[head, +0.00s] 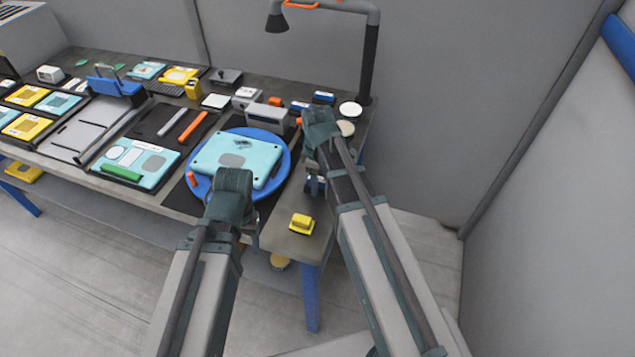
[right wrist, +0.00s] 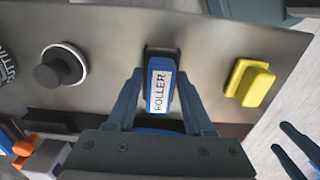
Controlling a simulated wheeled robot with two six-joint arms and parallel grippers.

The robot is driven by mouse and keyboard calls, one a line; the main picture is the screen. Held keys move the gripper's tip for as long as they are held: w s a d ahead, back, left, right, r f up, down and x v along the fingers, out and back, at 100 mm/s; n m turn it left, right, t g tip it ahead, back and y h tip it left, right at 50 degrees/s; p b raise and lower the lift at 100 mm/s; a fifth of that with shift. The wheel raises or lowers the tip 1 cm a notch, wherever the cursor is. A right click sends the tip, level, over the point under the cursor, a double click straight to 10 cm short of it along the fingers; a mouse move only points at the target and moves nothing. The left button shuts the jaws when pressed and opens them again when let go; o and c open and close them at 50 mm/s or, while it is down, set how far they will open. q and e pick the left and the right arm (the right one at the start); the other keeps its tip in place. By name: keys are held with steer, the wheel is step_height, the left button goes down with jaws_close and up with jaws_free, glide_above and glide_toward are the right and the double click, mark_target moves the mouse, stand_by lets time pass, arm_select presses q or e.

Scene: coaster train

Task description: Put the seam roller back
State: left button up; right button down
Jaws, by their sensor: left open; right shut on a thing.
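The seam roller shows in the right wrist view as a blue block with a white label reading ROLLER (right wrist: 161,90). My right gripper (right wrist: 160,98) is shut on it, one finger on each side. A dark edge of a holder or slot (right wrist: 160,50) shows at its far end; I cannot tell whether the roller is seated in it. In the head view the roller (head: 315,184) is mostly hidden under my right arm, above the bench's right end. My left gripper (head: 232,195) is over the bench's front edge; its fingers (right wrist: 279,137) are apart and empty in the right wrist view.
A yellow block (head: 301,223) sits near the bench's front right corner. A black knob on a pale disc (right wrist: 60,68) stands on the other side of the roller. A blue round turntable (head: 283,163) bears a teal panel (head: 225,150). A lamp post (head: 370,60) rises at the back.

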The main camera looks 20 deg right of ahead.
steer(key=shift+a+f, duration=0.1)
steer(key=shift+f, duration=0.2)
steer(key=c, duration=0.7)
jaws_free()
steer(key=o, duration=0.4)
step_height(320, 180, up, 13)
steer(key=p, duration=1.3)
steer(key=s+a+m, duration=0.2)
steer(key=s+a, duration=0.1)
steer(key=s, duration=0.1)
steer(key=s+a+m, duration=0.3)
steer(key=s+a, duration=0.1)
steer(key=s, duration=0.1)
steer(key=s+a+m+h, duration=0.1)
steer(key=s+a+m, duration=0.1)
steer(key=s, duration=0.3)
steer(key=shift+s+a+r, duration=0.1)
steer(key=shift+a+r, duration=0.05)
steer(key=shift+a, duration=0.55)
